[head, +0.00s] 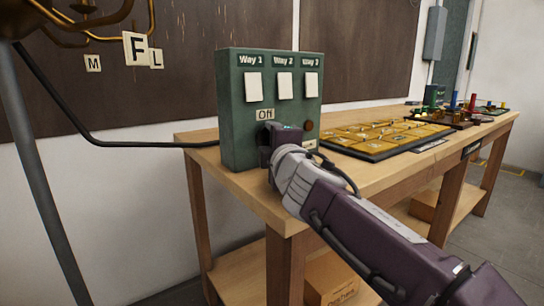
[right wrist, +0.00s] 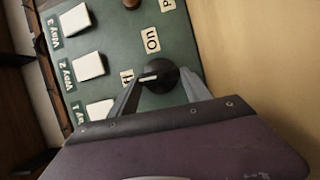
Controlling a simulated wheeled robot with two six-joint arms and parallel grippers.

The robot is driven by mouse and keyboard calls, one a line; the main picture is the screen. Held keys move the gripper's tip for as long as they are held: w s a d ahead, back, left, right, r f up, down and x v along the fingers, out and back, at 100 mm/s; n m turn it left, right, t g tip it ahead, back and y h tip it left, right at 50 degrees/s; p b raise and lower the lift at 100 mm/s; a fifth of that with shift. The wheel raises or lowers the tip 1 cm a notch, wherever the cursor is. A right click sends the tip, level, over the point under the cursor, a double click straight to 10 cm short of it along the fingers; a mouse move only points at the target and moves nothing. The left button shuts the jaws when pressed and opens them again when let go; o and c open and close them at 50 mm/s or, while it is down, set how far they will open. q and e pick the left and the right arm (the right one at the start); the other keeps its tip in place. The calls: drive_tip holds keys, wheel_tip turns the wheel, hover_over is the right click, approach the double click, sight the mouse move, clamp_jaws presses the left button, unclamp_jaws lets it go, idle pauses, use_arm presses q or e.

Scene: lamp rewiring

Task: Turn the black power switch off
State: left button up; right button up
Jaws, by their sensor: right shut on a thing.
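The green switch box (head: 228,120) stands upright at the near left end of the workbench. The black power switch (right wrist: 160,78) is a round knob on its face, with a white pointer mark. In the right wrist view the mark lies toward a partly hidden label ending in "ff" (right wrist: 127,76); the "On" label (right wrist: 151,40) is above the knob in that picture. My right gripper (head: 270,140) is at the box face, its fingers on either side of the knob and shut on it. In the head view the gripper mostly hides the knob. My left gripper is not in view.
The box carries white switches marked Way 1, Way 2 and Way 3 (head: 311,84) and a brown round knob (head: 309,125). A black cable (head: 130,144) runs to the box from the left. A yellow-tiled board (head: 385,137) lies to the right on the workbench (head: 245,190).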

drive_tip(key=shift+f+n+b, duration=0.2)
drive_tip(key=shift+n+b, duration=0.1)
drive_tip(key=shift+b, duration=0.05)
idle(0.3)
drive_tip(key=o, duration=1.4)
drive_tip(key=shift+r, duration=0.1)
drive_tip(key=shift+c, duration=0.2)
drive_tip(key=v, duration=0.9)
drive_tip(key=shift+a+b, duration=0.1)
drive_tip(key=shift+b, duration=0.2)
